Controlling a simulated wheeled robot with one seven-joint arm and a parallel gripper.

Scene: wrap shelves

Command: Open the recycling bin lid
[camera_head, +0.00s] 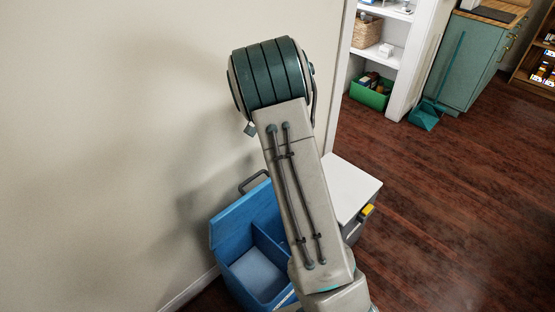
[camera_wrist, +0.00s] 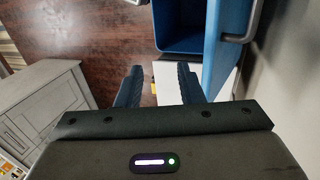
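The blue recycling bin (camera_head: 262,277) stands by the wall, low in the head view, with its inside showing. Its blue lid (camera_head: 238,216) is raised and tilted back toward the wall, with a grey handle (camera_head: 254,181) on its upper edge. In the wrist view the bin (camera_wrist: 183,46) is at the top, with the lid (camera_wrist: 232,18) and handle (camera_wrist: 246,24) to its right. My gripper (camera_wrist: 160,84) is open with nothing between its fingers, apart from the handle. The arm hides the gripper and part of the bin in the head view.
A white-topped cabinet (camera_head: 349,187) stands close to the bin, with a yellow object (camera_head: 367,211) at its side. The wall is close on the left in the head view. A white drawer unit (camera_wrist: 47,100) is left in the wrist view. Wooden floor (camera_head: 450,220) is clear at right.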

